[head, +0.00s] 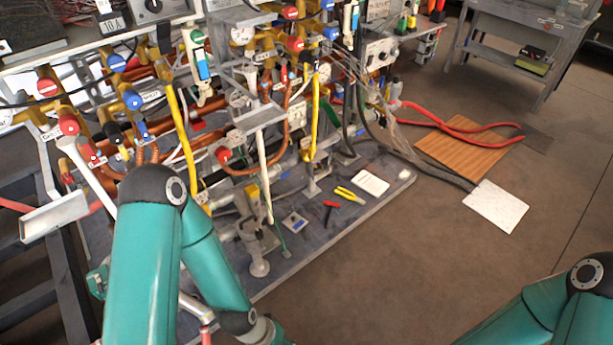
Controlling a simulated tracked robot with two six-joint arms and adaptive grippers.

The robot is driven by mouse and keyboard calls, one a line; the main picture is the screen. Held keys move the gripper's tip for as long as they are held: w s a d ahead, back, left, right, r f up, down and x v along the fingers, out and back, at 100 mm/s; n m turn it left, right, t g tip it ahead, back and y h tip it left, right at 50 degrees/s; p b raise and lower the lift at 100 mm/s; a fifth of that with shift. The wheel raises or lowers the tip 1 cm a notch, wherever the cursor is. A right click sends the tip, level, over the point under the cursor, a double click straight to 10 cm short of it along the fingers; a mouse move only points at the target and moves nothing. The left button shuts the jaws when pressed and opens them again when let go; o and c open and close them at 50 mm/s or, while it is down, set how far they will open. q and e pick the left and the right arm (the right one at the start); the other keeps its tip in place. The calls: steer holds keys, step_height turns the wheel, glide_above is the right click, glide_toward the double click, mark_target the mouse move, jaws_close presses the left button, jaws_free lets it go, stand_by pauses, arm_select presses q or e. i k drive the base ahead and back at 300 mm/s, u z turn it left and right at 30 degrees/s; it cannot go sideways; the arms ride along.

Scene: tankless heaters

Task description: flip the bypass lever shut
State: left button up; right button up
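The heater pipework fills the left and middle of the head view, with copper pipes, brass fittings and several valves. A blue lever handle (142,130) sits on the brass pipework at the left. Red round handles (69,125) and blue round handles (133,100) are nearby. The small labels are too blurred to read, so I cannot tell which part is the bypass lever or how it is set. My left arm stands in front of the pipework and hides part of it. My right arm shows only at the lower right edge.
The grey base board (330,222) holds yellow-handled pliers (349,194) and a white card (370,183). Red hoses (440,122) and cables trail right, over a brown board (462,148) and near a white panel (495,206). A grey cart (530,45) stands behind. The floor at lower middle is clear.

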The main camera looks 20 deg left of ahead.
mark_target(287, 174)
steer(key=z, duration=0.9)
steer(key=k, duration=1.1)
steer(key=u, duration=1.25)
steer(key=i, duration=1)
steer(key=z, duration=0.05)
